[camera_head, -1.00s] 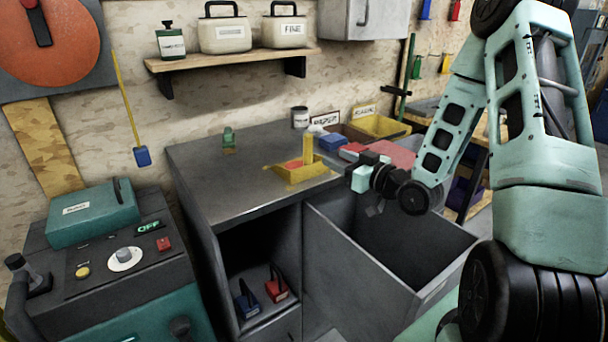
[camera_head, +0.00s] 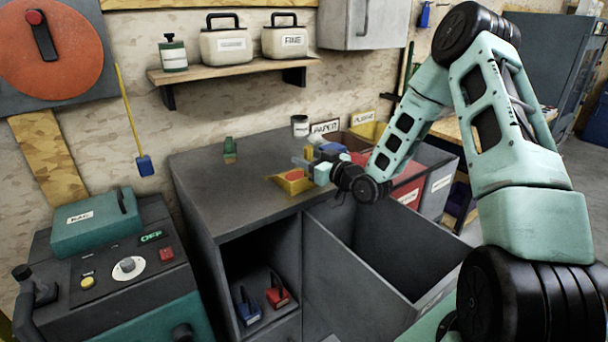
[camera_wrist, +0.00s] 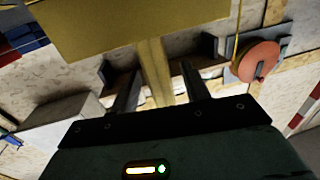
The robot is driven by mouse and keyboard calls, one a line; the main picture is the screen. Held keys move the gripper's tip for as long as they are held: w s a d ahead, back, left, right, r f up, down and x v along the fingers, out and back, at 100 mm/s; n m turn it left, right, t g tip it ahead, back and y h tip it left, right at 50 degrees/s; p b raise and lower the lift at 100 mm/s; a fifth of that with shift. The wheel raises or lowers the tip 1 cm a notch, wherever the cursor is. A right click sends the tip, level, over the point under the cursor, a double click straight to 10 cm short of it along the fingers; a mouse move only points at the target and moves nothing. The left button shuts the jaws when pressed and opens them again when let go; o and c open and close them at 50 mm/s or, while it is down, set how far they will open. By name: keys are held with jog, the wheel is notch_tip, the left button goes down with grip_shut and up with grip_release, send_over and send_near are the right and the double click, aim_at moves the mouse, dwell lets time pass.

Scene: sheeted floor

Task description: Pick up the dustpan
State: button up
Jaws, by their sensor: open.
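The yellow dustpan (camera_head: 292,184) rests on the grey cabinet top, with some red visible in its pan. My gripper (camera_head: 306,163) is at the dustpan's handle, which it mostly hides in the head view. In the wrist view the dustpan's wide pan (camera_wrist: 140,25) fills the top, and its handle runs down between the two dark fingers of my gripper (camera_wrist: 158,88). The fingers are apart, with gaps visible on both sides of the handle.
A large open grey drawer (camera_head: 448,253) juts out below my arm. A can (camera_head: 300,126), a small green object (camera_head: 230,150) and labelled bins (camera_head: 440,182) stand around the dustpan. A shelf (camera_head: 232,70) hangs above.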

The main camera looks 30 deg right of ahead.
grip_shut()
